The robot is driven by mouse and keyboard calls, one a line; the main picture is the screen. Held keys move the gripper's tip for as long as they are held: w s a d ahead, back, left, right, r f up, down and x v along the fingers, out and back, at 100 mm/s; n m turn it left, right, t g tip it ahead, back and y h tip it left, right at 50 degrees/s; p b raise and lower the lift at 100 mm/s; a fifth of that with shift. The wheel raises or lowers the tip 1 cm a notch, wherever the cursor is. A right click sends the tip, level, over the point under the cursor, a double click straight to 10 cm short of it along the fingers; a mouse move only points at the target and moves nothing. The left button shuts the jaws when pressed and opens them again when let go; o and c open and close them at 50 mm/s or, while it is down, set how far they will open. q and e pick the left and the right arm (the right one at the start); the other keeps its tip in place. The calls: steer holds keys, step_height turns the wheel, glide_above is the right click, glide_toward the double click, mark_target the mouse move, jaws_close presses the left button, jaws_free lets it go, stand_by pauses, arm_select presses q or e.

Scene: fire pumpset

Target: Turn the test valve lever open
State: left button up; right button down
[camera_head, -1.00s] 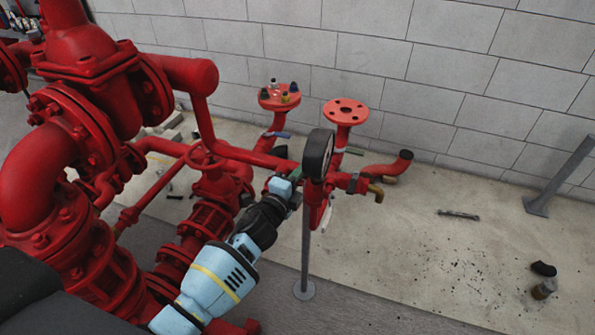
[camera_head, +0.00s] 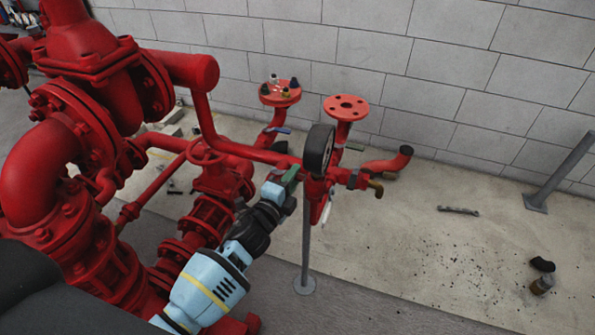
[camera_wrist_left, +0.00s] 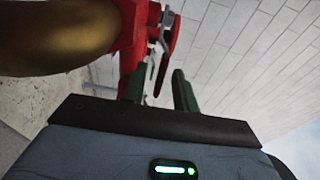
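My left gripper (camera_head: 291,175) is at the red test pipework, just left of the round pressure gauge (camera_head: 319,150). In the left wrist view its two dark green fingers (camera_wrist_left: 160,90) stand apart. A thin grey lever (camera_wrist_left: 162,66) on a red pipe shows between and beyond them; I cannot tell whether it lies within their reach. In the head view a pale lever (camera_head: 327,211) hangs below the gauge, and a blue lever (camera_head: 280,130) sits on the branch behind. I cannot tell for sure which is the test valve lever. My right gripper is not in view.
A handwheel valve (camera_head: 207,157) and large red pipes crowd the left. Two flanged risers (camera_head: 346,107) stand behind the gauge, near the block wall (camera_head: 450,60). A grey post (camera_head: 304,255) supports the pipework. A brassy rounded part (camera_wrist_left: 50,35) looms close at the wrist view's upper left.

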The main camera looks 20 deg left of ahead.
arm_select(q)
steer(key=s, duration=0.4)
steer(key=shift+s+a, duration=0.25)
steer(key=shift+a, duration=0.15)
